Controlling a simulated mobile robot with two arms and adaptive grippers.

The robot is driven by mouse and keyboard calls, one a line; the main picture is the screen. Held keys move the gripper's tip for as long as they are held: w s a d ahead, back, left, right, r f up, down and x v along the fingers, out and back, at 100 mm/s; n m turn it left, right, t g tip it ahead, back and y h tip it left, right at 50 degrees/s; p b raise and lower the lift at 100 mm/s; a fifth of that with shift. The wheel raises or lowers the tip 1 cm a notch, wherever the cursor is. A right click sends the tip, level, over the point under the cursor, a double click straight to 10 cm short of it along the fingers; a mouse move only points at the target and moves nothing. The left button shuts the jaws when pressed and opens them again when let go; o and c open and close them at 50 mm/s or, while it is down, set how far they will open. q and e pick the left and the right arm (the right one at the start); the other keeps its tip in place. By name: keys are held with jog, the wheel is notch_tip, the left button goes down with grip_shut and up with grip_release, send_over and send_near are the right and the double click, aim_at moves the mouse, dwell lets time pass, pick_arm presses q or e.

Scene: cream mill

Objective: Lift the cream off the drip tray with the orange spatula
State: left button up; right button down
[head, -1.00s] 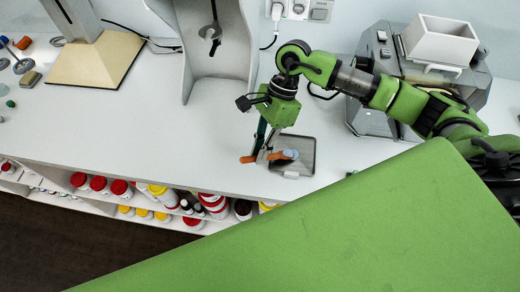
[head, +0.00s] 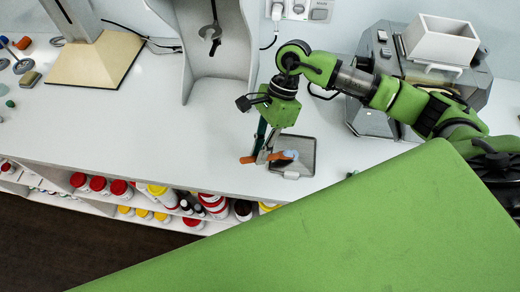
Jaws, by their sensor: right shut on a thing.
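The orange spatula (head: 277,157) is in my right gripper (head: 263,155), which is shut on it and points down at the left edge of the drip tray. The spatula lies roughly level; one end sticks out left of the fingers and the other reaches over the tray. The drip tray (head: 307,142) is a grey, shallow square near the front edge of the counter. A pale bluish patch, which looks like the cream (head: 291,154), is at the spatula's right end. I cannot tell whether it rests on the spatula or on the tray. My left gripper is not in view.
A grey machine with a white hopper (head: 440,40) stands at the back right, behind my right arm. A grey stand (head: 215,60) is at the back. The counter left of the tray (head: 160,125) is clear. Shelves with bottles (head: 160,195) lie below its front edge.

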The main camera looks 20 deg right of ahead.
jog(key=shift+r+p, duration=1)
jog(key=shift+r, duration=2)
